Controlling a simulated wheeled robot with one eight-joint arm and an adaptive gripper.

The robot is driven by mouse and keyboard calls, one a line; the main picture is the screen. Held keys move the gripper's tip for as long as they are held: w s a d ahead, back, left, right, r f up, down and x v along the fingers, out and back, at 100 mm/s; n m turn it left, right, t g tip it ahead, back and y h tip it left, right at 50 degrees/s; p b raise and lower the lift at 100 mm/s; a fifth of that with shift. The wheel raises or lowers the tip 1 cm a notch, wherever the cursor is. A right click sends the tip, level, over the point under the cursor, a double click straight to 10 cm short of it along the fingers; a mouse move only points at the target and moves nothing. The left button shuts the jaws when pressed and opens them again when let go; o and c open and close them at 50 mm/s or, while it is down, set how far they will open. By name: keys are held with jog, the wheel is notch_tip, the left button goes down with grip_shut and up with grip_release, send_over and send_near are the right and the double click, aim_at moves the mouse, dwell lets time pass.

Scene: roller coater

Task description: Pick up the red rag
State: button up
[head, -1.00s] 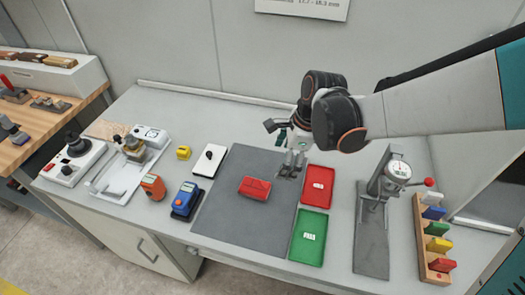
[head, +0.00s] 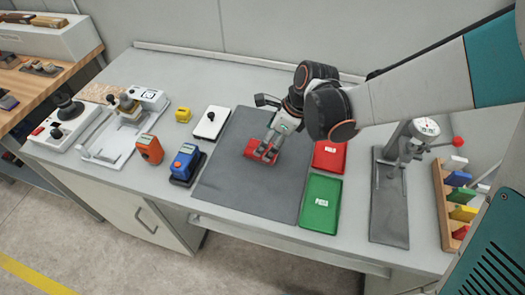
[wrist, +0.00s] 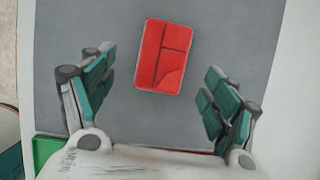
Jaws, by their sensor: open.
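The red rag (head: 251,151) is a folded, flat rectangle with dark fold lines. It lies on the grey mat (head: 240,190). In the wrist view the rag (wrist: 163,52) shows whole, between and slightly beyond my two green-padded fingers. My gripper (head: 264,152) is open, above or at the rag, and its fingers cover part of the rag in the head view. In the wrist view my gripper (wrist: 160,78) has a finger on each side, with grey mat visible between each finger and the rag. I cannot tell its exact height above the rag.
To the right of the mat are a red tray (head: 330,155), a green tray (head: 321,205) and a gauge stand (head: 390,205). To the left are a white device (head: 211,122), a blue meter (head: 186,163) and an orange meter (head: 149,149). The mat's front part is bare.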

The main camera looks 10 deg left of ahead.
jog(key=shift+w+b+x, duration=0.15)
jog(key=shift+b+x, duration=0.6)
jog(key=shift+x, duration=0.65)
jog(key=shift+w+b+x, duration=0.1)
jog(key=shift+b+x, duration=0.6)
jog(key=shift+x, duration=0.65)
jog(key=shift+f+b, duration=0.2)
jog(key=shift+b, duration=0.1)
jog(key=c, duration=1.1)
